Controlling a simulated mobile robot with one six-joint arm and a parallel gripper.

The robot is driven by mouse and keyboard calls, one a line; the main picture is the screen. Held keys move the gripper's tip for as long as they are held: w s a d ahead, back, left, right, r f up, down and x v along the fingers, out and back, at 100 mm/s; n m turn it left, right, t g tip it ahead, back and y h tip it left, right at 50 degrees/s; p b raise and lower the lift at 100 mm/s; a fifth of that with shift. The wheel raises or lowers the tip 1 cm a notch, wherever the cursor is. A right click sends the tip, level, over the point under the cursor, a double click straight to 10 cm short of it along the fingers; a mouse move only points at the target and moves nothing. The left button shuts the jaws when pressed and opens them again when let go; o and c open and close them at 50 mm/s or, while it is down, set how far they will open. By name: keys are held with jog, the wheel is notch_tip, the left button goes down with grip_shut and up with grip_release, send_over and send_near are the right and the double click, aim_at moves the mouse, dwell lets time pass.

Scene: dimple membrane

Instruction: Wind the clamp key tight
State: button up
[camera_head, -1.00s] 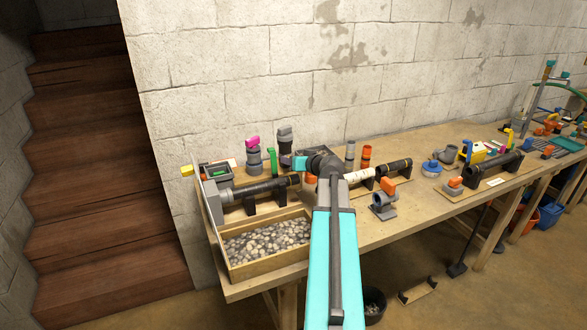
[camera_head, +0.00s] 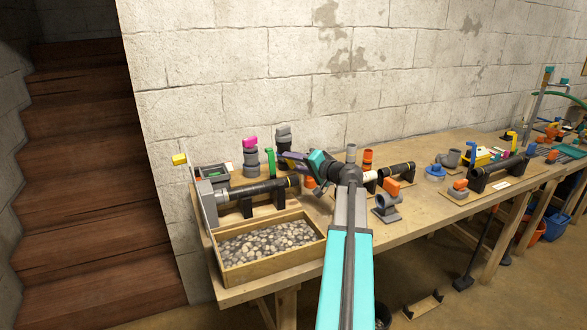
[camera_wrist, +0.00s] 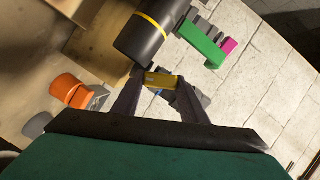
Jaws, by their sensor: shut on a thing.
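My gripper (camera_wrist: 163,82) is shut on a small brass-yellow piece (camera_wrist: 165,80), which looks like the clamp key. It sits between the fingertips, right by the end of a black pipe (camera_wrist: 140,42) with a yellow band. I cannot tell whether it touches the pipe. In the head view my gripper (camera_head: 286,158) is beyond the right end of the black pipe (camera_head: 262,189), and its fingertips and the key are hard to make out. A blue-grey part (camera_wrist: 190,100) shows behind the right finger.
A wooden tray of pebbles (camera_head: 224,282) stands at the bench's front left. Orange-topped fittings (camera_head: 391,186) and another pipe stand to the right. Stairs rise at far left.

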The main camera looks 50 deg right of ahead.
jog(key=shift+f+m+t+y+b, duration=0.2)
jog(key=shift+m+b, duration=0.1)
jog(key=shift+m, duration=0.2)
jog(key=shift+f+m+t+y+b, duration=0.1)
jog(key=shift+m+t+b, duration=0.15)
jog(key=shift+m, duration=0.25)
jog(key=shift+r, duration=0.1)
jog(key=o, duration=1)
jog(key=shift+o, duration=0.2)
jog(key=shift+s+r, duration=0.1)
jog(key=shift+s, duration=0.05)
jog(key=s+r, duration=0.1)
jog(key=s, duration=1.2)
jog(key=shift+s+b, duration=0.35)
jog(key=shift+r, duration=0.15)
